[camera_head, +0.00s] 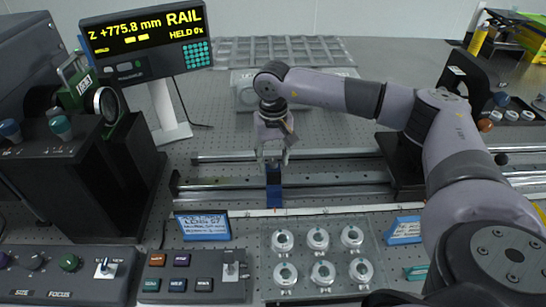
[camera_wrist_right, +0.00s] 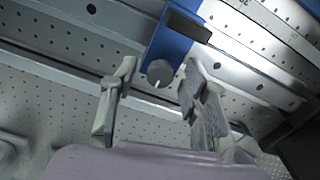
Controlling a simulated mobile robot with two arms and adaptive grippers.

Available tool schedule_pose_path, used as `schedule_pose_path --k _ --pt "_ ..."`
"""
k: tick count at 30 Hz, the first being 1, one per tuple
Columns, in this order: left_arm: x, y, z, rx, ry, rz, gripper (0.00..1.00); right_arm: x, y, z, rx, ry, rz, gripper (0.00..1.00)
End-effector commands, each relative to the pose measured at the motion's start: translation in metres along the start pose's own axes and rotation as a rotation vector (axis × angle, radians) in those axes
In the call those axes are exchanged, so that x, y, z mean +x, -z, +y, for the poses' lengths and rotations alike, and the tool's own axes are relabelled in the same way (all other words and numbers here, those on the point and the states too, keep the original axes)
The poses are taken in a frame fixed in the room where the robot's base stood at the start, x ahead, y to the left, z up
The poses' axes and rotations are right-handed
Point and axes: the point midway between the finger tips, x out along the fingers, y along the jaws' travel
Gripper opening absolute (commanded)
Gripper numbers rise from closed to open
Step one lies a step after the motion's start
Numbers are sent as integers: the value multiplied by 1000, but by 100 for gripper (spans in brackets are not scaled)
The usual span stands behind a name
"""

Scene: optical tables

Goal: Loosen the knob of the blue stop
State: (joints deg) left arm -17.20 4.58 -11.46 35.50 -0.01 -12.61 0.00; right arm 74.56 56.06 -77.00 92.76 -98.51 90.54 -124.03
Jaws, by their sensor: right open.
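The blue stop (camera_head: 273,186) sits on the front rail in the middle of the table. It also shows in the right wrist view (camera_wrist_right: 172,45), with its grey round knob (camera_wrist_right: 160,73) at its lower end, marked by a light line. My right gripper (camera_head: 273,158) is above and at the stop in the head view, pointing down. In the right wrist view my right gripper (camera_wrist_right: 155,95) is open, with the knob in the gap between its fingers, close to the fingertips. I see no finger touching the knob. My left gripper is not in view.
Long metal rails (camera_head: 330,181) run left to right across the perforated table. A tray of round mounts (camera_head: 370,235) stands in front, beside a blue-framed label (camera_head: 203,226). A display (camera_head: 146,40) reading RAIL, HELD 0x stands back left. Button boxes line the front left.

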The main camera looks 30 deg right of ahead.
Motion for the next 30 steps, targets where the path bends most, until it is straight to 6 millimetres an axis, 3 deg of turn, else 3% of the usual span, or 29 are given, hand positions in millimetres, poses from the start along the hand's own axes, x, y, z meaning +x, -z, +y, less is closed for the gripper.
schedule_pose_path --k 6,24,30 --pt "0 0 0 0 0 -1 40 0 0 0 0 0 0 41" --pt "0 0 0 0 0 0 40 0 0 0 0 0 0 1" --pt "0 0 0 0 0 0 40 0 0 0 2 0 0 0"
